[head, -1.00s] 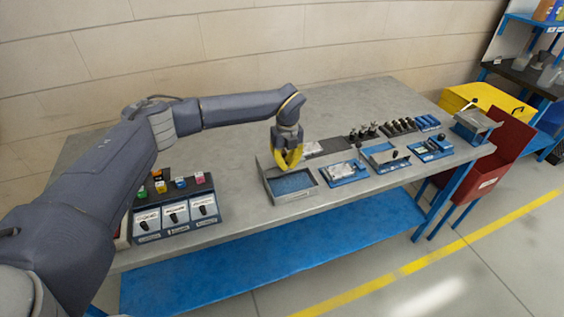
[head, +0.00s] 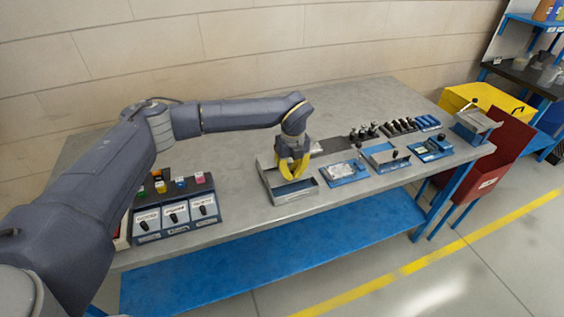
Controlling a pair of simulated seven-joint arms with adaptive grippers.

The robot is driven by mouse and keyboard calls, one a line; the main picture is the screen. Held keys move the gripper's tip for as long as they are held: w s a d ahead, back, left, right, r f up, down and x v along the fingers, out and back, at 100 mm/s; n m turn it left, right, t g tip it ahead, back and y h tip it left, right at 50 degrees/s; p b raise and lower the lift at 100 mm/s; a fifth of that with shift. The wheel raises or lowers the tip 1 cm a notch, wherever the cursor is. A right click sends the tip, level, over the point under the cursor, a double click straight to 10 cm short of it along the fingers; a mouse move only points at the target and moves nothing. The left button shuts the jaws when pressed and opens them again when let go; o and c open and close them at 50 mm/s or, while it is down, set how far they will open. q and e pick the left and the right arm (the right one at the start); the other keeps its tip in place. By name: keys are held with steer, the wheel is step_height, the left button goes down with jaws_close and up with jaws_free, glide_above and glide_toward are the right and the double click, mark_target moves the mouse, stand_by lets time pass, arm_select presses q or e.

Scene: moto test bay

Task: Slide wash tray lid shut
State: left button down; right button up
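The wash tray (head: 291,198) is a grey box near the front edge of the bench, in the middle of the head view. Its opening now looks mostly grey, with a flat grey lid surface (head: 277,181) over it and little of the blue inside showing. My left gripper (head: 292,177) points down with its yellow fingers at the lid, over the middle of the tray. The fingers hide the part of the lid beneath them, so I cannot tell whether they grip it. My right gripper is not in view.
A blue-grey box with several switches (head: 175,215) stands to the left of the tray. A blue fixture with a pale plate (head: 343,173) and other blue fixtures (head: 384,158) stand close to the right. Bare bench (head: 238,190) lies left of the tray.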

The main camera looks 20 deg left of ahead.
arm_select(q)
steer(key=shift+s+d, duration=0.7)
steer(key=shift+s, duration=0.2)
steer(key=shift+s+d, duration=0.65)
steer(key=shift+s, duration=0.2)
steer(key=c, duration=1.5)
jaws_free()
steer(key=shift+r, duration=3.5)
